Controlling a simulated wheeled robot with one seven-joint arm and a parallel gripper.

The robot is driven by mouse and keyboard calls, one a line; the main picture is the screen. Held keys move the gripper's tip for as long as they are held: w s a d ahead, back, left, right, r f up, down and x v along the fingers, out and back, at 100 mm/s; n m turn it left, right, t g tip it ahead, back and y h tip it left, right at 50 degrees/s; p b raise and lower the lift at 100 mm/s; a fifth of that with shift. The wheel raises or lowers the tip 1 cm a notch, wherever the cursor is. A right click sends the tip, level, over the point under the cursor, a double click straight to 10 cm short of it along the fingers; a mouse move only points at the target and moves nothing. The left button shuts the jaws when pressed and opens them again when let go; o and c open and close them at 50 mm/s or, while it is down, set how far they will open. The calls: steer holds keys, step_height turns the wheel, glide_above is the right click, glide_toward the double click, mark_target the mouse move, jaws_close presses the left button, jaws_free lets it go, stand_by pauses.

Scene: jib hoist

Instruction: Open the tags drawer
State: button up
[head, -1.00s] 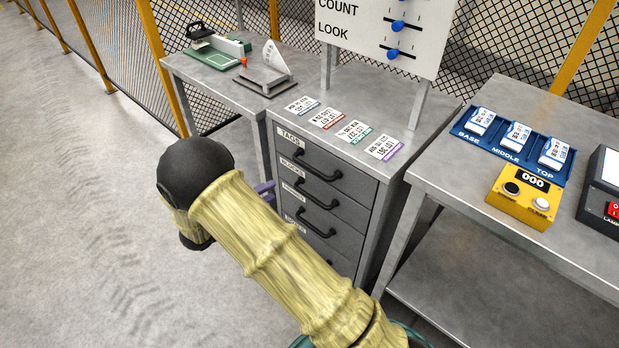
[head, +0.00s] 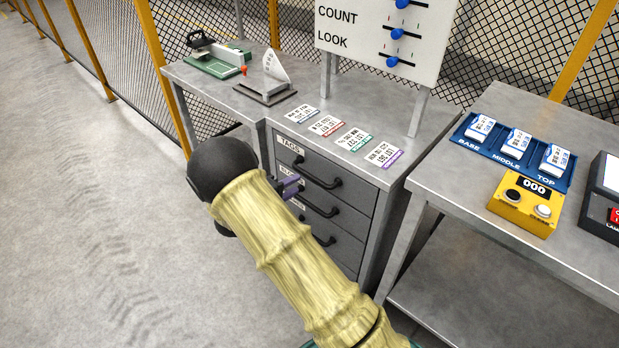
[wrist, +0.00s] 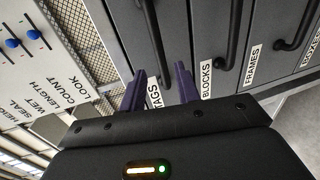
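The tags drawer (head: 347,177) is the top drawer of the grey cabinet and looks closed in the head view. Its TAGS label (wrist: 155,95) and black bar handle (wrist: 151,38) show in the wrist view; the handle also shows in the head view (head: 318,178). My gripper (wrist: 160,88) has two purple fingers spread apart with nothing between them that I can see gripped. The fingers point at the drawer front, one on each side of the handle's line. In the head view my gripper (head: 289,187) is at the cabinet's left front, near the handle's left end; contact cannot be told.
Below are closed drawers with similar handles, labelled BLOCKS (wrist: 206,79) and FRAMES (wrist: 252,63). Several tag cards (head: 353,139) lie on the cabinet top under a slider board (head: 385,40). A bench (head: 440,180) stands at right. Floor (head: 90,200) at left is clear.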

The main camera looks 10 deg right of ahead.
mark_target(309, 175)
steer(key=x, duration=0.8)
steer(key=shift+b, duration=0.35)
steer(key=shift+c, duration=0.4)
steer(key=shift+a, duration=0.1)
jaws_close()
